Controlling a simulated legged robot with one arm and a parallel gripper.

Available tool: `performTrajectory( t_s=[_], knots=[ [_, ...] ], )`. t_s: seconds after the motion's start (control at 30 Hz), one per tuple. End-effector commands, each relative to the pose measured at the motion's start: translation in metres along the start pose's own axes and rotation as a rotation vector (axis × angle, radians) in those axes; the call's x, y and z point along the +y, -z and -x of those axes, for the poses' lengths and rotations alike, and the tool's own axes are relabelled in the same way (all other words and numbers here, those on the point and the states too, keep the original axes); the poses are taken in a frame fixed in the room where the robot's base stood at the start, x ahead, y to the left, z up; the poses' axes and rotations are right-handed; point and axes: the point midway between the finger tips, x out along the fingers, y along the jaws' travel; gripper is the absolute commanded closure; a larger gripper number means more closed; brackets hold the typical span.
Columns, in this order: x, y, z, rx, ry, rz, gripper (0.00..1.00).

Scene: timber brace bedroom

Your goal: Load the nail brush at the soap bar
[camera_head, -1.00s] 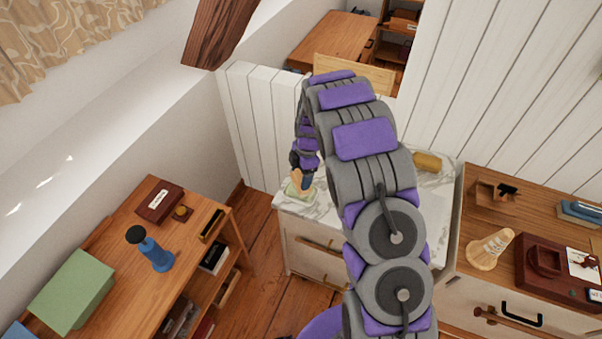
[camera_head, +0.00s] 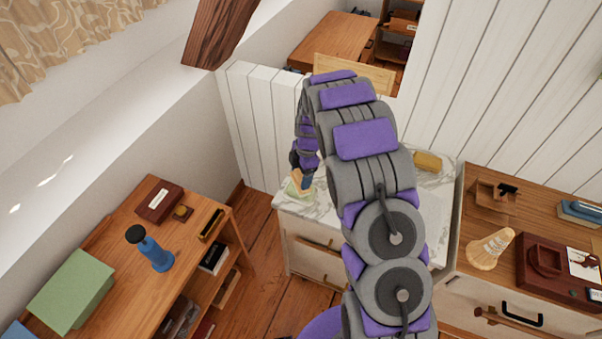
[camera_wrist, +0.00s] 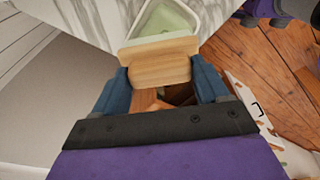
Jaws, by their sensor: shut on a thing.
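My gripper (camera_wrist: 160,88) is shut on a pale wooden nail brush (camera_wrist: 157,65), which lies between its two blue fingers in the wrist view. A pale green soap bar (camera_wrist: 165,20) sits in a white dish (camera_wrist: 197,22) just beyond the brush. The brush's far edge overlaps the near side of the dish in that view; I cannot tell whether its bristles touch the soap. In the head view my gripper (camera_head: 304,180) is at the left end of the marble top, low over the soap dish (camera_head: 297,194). My arm hides part of the counter.
The marble top (camera_head: 322,207) carries a yellow item (camera_head: 428,161) at the back right. A wooden desk (camera_head: 120,230) with a blue bottle-like object (camera_head: 151,249) stands left. A wooden counter at right holds a shaving brush-like object (camera_head: 490,249) and boxes.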

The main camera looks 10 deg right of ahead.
Motion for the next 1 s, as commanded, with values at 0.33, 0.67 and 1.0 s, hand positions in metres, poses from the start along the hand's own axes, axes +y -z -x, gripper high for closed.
performTrajectory(
  t_s=[0.33,0.67,1.0],
  knots=[
    [-0.001,0.001,0.003,0.000,0.002,0.000,0.50],
    [-0.001,0.004,0.027,0.000,-0.001,0.000,0.50],
    [-0.001,0.008,0.052,0.001,0.000,0.000,0.50]
  ],
)
